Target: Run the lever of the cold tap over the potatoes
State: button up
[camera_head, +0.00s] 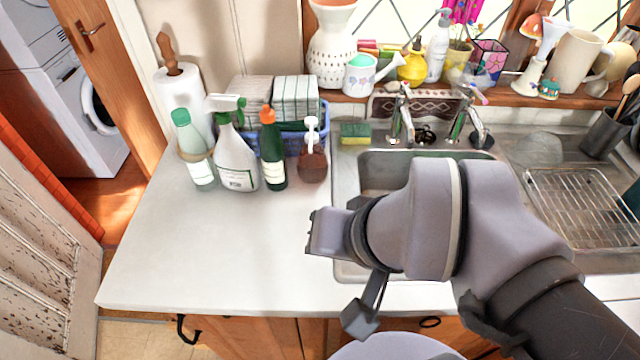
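Two chrome taps stand at the back of the steel sink (345,172): a left tap (402,118) and a right tap (462,118). Dark fittings sit between them. I cannot tell from any marking which is the cold one, and the lever details are too small to read. No potatoes show; my arm hides most of the basin. My gripper (343,276) is in front of the sink's left front part, over the counter edge in this view, well apart from both taps. Its finger parts are spread apart and nothing shows between them.
A wire rack (580,205) lies on the drainer. The sill (345,97) behind the taps is crowded.

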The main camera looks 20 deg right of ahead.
aim_at(471, 89)
jog(key=z, duration=1.7)
